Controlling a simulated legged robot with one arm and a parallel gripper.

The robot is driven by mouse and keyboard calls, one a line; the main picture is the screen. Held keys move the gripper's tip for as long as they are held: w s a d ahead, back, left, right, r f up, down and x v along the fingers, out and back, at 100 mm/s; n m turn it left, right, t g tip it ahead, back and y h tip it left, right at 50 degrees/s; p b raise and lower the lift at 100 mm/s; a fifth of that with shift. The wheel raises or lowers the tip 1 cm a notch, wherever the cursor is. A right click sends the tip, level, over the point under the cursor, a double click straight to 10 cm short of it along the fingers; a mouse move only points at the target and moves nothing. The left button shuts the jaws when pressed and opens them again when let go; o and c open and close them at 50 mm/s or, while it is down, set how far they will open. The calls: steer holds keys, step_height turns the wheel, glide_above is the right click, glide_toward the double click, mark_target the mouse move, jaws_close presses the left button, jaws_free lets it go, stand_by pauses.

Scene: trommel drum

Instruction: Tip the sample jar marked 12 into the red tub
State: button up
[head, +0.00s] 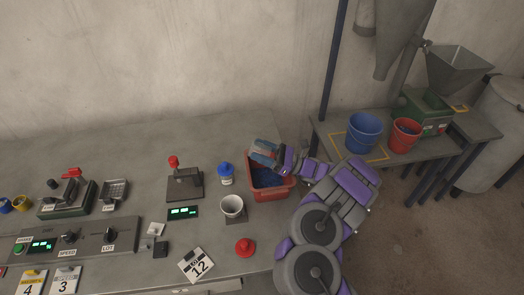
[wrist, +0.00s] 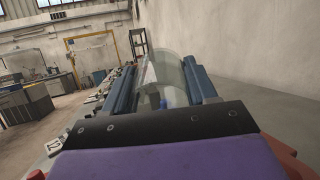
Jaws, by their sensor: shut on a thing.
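My gripper (head: 266,152) is over the back left part of the red tub (head: 272,195), at bench height or a little above. It is shut on a clear glass jar, which shows between the blue fingers in the wrist view (wrist: 168,80). The jar looks empty or nearly so, and I cannot read a number on it. Its exact tilt and which way its mouth faces are hard to tell. Blue material (head: 266,178) lies inside the tub. A white card marked 12 (head: 197,265) lies at the bench's front.
A blue-capped white bottle (head: 226,174) and a white cup on a stand (head: 232,206) are left of the tub. A red button (head: 245,247) is in front. A blue bucket (head: 364,133) and a red bucket (head: 403,136) stand on the side table.

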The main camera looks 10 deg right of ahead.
steer(key=shift+s+a+f, duration=0.2)
steer(key=shift+f, duration=0.3)
steer(key=shift+w+r+h+p, duration=0.1)
steer(key=shift+r+h+p, duration=0.25)
steer(key=shift+p, duration=0.45)
steer(key=shift+w+a+r+h+p, duration=0.1)
steer(key=shift+w+a+h+p, duration=0.3)
steer(key=shift+p, duration=0.6)
steer(key=shift+s+a+r+g+h+p, duration=0.15)
steer(key=shift+g+h+p, duration=0.15)
steer(key=shift+p, duration=0.15)
steer(key=r+h+p, duration=0.1)
steer(key=p, duration=0.2)
steer(key=shift+g+h+p, duration=0.3)
steer(key=shift+h+p, duration=0.35)
steer(key=shift+p, duration=0.25)
steer(key=shift+w+r, duration=0.1)
steer(key=shift+w, duration=0.1)
